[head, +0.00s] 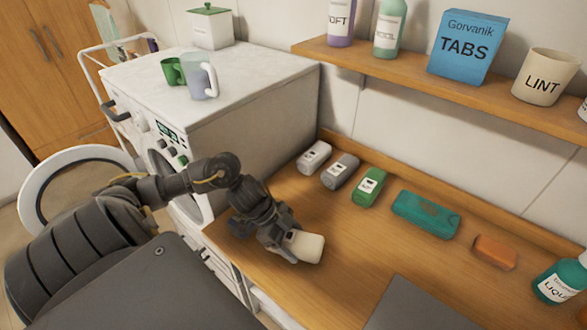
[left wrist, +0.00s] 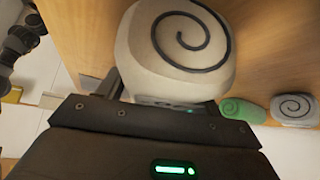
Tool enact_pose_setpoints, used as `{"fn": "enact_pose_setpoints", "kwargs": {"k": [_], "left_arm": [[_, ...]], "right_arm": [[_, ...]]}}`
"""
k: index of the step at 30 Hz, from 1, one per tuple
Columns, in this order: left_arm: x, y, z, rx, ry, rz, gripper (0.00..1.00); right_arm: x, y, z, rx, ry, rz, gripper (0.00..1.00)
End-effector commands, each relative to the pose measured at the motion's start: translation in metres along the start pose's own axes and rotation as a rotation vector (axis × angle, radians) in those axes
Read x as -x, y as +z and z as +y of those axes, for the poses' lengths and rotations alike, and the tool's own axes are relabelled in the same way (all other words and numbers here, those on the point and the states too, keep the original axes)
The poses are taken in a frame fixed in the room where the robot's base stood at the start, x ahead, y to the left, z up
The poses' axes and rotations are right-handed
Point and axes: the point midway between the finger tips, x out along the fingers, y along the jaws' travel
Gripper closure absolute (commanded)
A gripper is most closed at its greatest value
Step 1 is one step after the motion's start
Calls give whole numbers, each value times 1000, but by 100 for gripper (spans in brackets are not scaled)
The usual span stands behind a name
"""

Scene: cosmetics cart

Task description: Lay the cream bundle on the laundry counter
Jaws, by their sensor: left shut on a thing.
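The cream bundle (head: 307,248) is a small rounded block in the head view, low over the front left part of the wooden laundry counter (head: 345,240). My left gripper (head: 287,240) is shut on its left end, and the fingers hide that end. In the left wrist view the cream bundle (left wrist: 150,60) fills the top middle and bears a dark spiral. I cannot tell whether its underside touches the counter. My right gripper is not in view.
Along the counter's back lie a pale bundle (head: 313,157), a grey bundle (head: 340,171), a green bundle (head: 369,187), a teal case (head: 425,214) and an orange bar (head: 494,252). The white washer (head: 240,90) borders the counter's left. The counter's middle is clear.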

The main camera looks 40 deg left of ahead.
Motion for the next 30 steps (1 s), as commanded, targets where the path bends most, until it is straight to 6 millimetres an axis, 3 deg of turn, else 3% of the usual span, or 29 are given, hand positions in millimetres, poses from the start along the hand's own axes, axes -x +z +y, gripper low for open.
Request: {"fn": "enact_pose_setpoints", "kwargs": {"k": [14, 15, 19, 30], "left_arm": [[-9, 8, 0, -1, -2, 0, 62], [-8, 7, 0, -1, -2, -1, 30], [-8, 7, 0, -1, -2, -1, 13], [-3, 6, -1, -1, -3, -1, 13]], "right_arm": [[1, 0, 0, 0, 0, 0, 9], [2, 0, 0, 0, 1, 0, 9], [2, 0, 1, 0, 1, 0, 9], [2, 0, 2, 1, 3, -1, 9]]}}
